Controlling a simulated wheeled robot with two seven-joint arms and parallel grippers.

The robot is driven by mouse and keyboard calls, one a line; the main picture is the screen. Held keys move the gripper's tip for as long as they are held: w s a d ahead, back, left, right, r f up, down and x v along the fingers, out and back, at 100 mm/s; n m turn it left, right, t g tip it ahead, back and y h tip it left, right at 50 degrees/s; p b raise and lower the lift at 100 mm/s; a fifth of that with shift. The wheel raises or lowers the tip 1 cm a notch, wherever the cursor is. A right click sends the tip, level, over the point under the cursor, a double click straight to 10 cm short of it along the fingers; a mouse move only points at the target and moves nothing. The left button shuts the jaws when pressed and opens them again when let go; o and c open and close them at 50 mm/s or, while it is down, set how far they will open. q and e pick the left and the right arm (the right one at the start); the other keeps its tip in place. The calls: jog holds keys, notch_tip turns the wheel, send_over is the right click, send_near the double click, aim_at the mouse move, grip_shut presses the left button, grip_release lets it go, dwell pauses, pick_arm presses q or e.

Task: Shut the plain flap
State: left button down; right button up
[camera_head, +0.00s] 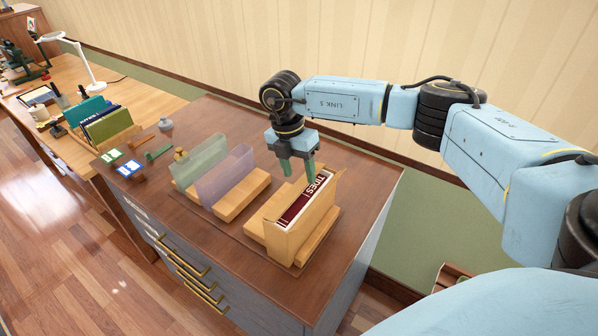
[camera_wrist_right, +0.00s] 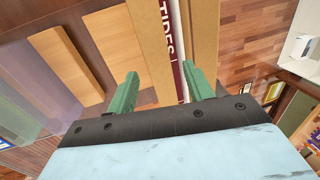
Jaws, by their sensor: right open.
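A tan cardboard case (camera_head: 284,241) stands upright on the dark wooden cabinet top, with a dark red book (camera_head: 308,199) marked TIDES inside. Its top is open and the book's spine shows. Tan panels stand on both sides of the book (camera_wrist_right: 171,40) in the right wrist view; I cannot tell which is the plain flap. My right gripper (camera_head: 298,170) is open and empty, its green fingers pointing down at the case's far end. In the wrist view its fingertips (camera_wrist_right: 161,76) appear either side of the left tan panel (camera_wrist_right: 149,45); contact is unclear. My left gripper is not in view.
Wooden blocks hold a purple clear panel (camera_head: 226,178) and a green clear panel (camera_head: 200,160) left of the case. Small tools and cards lie farther left on the cabinet top (camera_head: 215,118). A desk (camera_head: 150,98) with folders and a lamp adjoins. The cabinet's right edge is close.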

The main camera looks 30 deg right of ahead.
jog(key=shift+f, duration=0.5)
jog(key=shift+s+f, duration=0.1)
jog(key=shift+f, duration=0.25)
jog(key=shift+c, duration=0.3)
jog(key=c, duration=0.9)
jog(key=shift+s+d+t, duration=0.15)
jog(key=shift+s+t, duration=0.05)
jog(key=shift+t, duration=0.3)
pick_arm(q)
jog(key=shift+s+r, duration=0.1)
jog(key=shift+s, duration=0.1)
pick_arm(e)
jog(key=shift+s+f+t+y, duration=0.15)
jog(key=shift+t+y, duration=0.35)
jog(key=shift+t, duration=0.2)
jog(key=o, duration=1)
jog(key=shift+c, duration=0.2)
